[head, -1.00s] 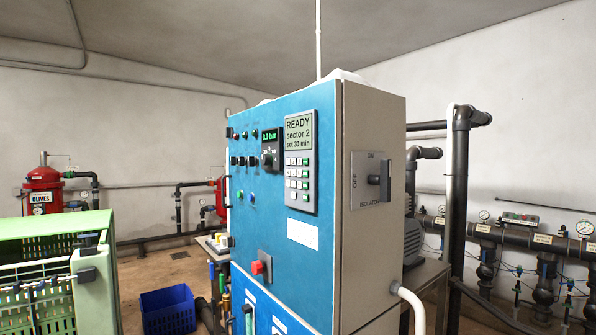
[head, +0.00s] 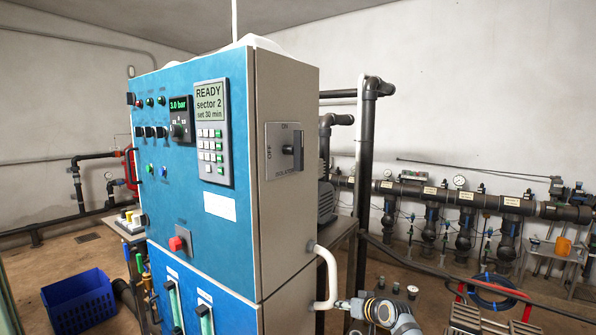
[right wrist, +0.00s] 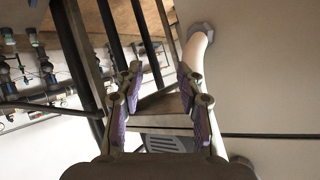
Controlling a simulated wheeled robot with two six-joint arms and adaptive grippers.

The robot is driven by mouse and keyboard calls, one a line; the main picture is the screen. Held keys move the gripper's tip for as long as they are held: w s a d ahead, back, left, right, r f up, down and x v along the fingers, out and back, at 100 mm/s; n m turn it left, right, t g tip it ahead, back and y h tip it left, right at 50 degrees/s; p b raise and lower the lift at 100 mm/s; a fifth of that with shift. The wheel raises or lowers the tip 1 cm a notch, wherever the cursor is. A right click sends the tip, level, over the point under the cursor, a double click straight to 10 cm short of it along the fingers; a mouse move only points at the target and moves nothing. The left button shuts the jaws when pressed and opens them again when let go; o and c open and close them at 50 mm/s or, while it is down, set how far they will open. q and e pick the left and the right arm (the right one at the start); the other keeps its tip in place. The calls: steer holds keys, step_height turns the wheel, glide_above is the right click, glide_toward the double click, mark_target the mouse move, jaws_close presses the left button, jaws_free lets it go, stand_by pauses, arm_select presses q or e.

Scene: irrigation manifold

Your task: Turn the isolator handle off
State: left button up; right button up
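The isolator handle (head: 298,150) is a dark grey lever on a grey square plate (head: 276,163) on the beige side of the blue control cabinet (head: 240,240). The plate reads ON at the top, OFF at its left and ISOLATOR below. The lever stands upright, towards ON. My right gripper (head: 345,304) is at the bottom of the head view, below and right of the handle, apart from it. In the right wrist view its two purple-padded fingers (right wrist: 167,98) are spread with nothing between them. The handle does not show there. My left gripper is out of view.
A white pipe (head: 329,275) curves down from the cabinet side beside my right gripper; it shows in the wrist view (right wrist: 196,52). A dark upright pipe (head: 365,180) and a grey motor (head: 326,200) stand behind. A blue crate (head: 80,303) is on the floor at left.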

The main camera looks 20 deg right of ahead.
steer(key=a+r+n+t+y, duration=0.3)
steer(key=r, duration=2.4)
steer(key=n+y+p, duration=0.1)
steer(key=n+y, duration=0.2)
steer(key=y, duration=0.1)
glide_toward(302, 141)
steer(key=w+d+f, duration=0.4)
steer(key=w+f, duration=0.4)
steer(key=s+a+r+n+y+p, duration=0.1)
steer(key=s+a+r+n+y, duration=0.2)
steer(key=s+r, duration=0.45)
steer(key=shift+g+h, duration=0.3)
steer(key=shift+h, duration=0.3)
steer(key=p+x, duration=0.1)
steer(key=x, duration=0.2)
steer(key=p+x, duration=0.2)
steer(key=x, duration=0.1)
steer(key=p+x, duration=0.2)
steer(key=x, duration=0.2)
steer(key=shift+a+r, duration=0.1)
steer(key=shift+r, duration=0.15)
steer(key=shift+w+a+f, duration=0.2)
steer(key=shift+w, duration=0.3)
steer(key=shift+c, duration=0.2)
jaws_close()
